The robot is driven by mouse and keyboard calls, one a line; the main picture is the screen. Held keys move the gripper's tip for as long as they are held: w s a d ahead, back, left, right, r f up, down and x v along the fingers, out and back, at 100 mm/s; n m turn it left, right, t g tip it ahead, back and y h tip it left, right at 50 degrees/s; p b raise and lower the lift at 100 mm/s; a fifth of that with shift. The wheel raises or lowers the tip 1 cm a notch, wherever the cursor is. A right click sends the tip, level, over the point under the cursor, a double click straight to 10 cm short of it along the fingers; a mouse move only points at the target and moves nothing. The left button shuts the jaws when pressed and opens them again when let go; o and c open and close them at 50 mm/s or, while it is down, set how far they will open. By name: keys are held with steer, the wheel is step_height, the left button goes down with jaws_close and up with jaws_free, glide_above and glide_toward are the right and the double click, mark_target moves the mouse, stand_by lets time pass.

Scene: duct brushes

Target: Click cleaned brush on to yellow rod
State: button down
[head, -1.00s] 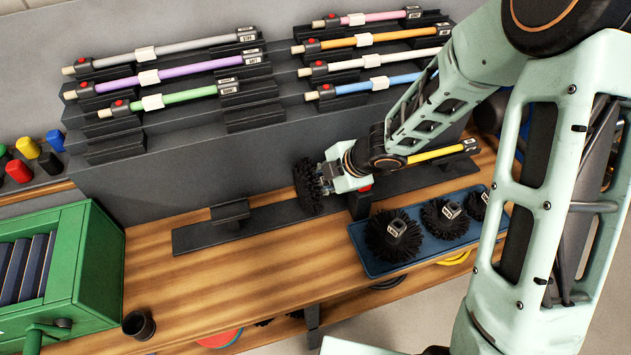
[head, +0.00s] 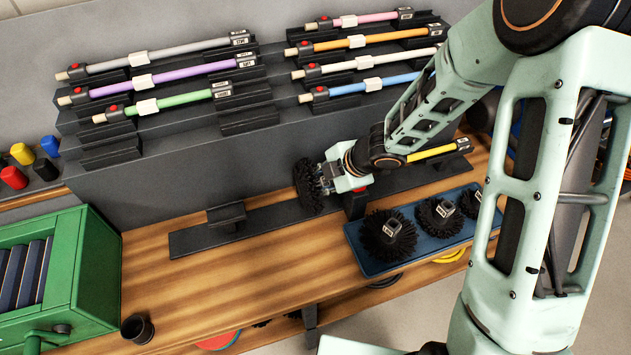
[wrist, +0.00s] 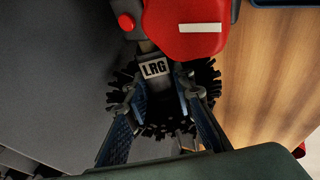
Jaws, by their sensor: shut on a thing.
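The brush (head: 305,188) is a round black bristle head, held up at the near end of the yellow rod. In the wrist view the brush (wrist: 118,98) shows an LRG label on its collar, right against a dark fitting with a red button (wrist: 126,22). My gripper (head: 326,178) is shut on the brush's collar; its blue-padded fingers (wrist: 168,97) stand either side. The yellow rod (head: 432,153) lies low on a dark rail along the bench, its near part hidden behind my wrist. Whether the collar is seated on the rod cannot be told.
A red clamp (wrist: 190,30) with a white stripe sits close beside the fitting. A blue tray (head: 368,262) with several black brushes lies at right front. Racked coloured rods line the panel behind. A green box (head: 95,265) and dark cup (head: 137,328) stand at left.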

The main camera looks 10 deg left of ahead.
steer(key=shift+w+d+r+p, duration=0.1)
steer(key=shift+w+d+p, duration=0.3)
steer(key=shift+d, duration=0.2)
steer(key=c, duration=1.6)
jaws_free()
steer(key=v, duration=1.2)
steer(key=shift+s, duration=0.1)
